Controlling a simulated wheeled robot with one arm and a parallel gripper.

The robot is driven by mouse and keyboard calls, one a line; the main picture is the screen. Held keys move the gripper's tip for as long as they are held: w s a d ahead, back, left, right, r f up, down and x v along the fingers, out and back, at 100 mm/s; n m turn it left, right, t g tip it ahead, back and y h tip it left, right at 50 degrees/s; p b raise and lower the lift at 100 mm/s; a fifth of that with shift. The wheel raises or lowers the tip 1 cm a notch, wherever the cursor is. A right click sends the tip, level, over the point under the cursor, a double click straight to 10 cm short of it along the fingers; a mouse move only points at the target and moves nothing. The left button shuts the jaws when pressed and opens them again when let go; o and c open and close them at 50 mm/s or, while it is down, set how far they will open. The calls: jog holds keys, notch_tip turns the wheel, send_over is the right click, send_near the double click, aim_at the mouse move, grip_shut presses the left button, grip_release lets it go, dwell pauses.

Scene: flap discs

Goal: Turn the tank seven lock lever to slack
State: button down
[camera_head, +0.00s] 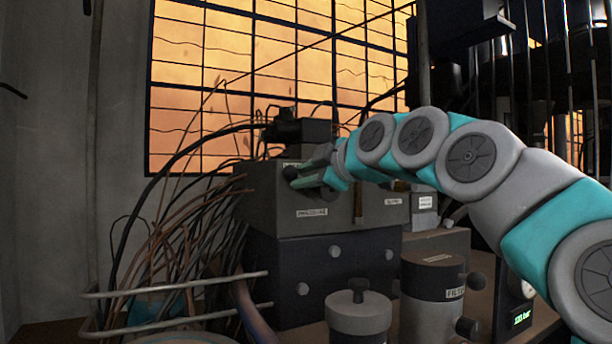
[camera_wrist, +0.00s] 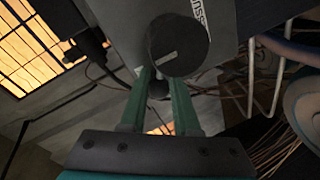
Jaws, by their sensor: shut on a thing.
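My gripper (camera_head: 308,179) reaches in from the right to the front of a grey box (camera_head: 262,205). In the wrist view its two green fingers (camera_wrist: 158,82) are close together, shut on a small dark lever end (camera_wrist: 158,91). Just beyond the fingertips is a round black knob (camera_wrist: 180,45) with a pale pointer mark. A dark round knob (camera_head: 289,172) also shows beside the fingertips in the head view. The fingers hide part of the grip, and I cannot tell how the lever end joins the knob. I can read no tank seven label.
Loose cables (camera_head: 180,235) and a metal rail (camera_head: 175,325) crowd the left. A dark box (camera_head: 325,262) is under the grey one. A lidded canister (camera_head: 358,315) and a filter housing (camera_head: 432,280) stand in front. A gridded window (camera_head: 230,60) is behind.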

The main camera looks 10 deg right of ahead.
jog(key=shift+s+a+r, duration=0.1)
jog(key=shift+a, duration=0.1)
jog(key=c, duration=0.6)
grip_release()
jog(key=shift+s+d, duration=0.15)
jog(key=shift+s, duration=0.05)
jog(key=v, duration=0.7)
jog(key=shift+s, duration=0.15)
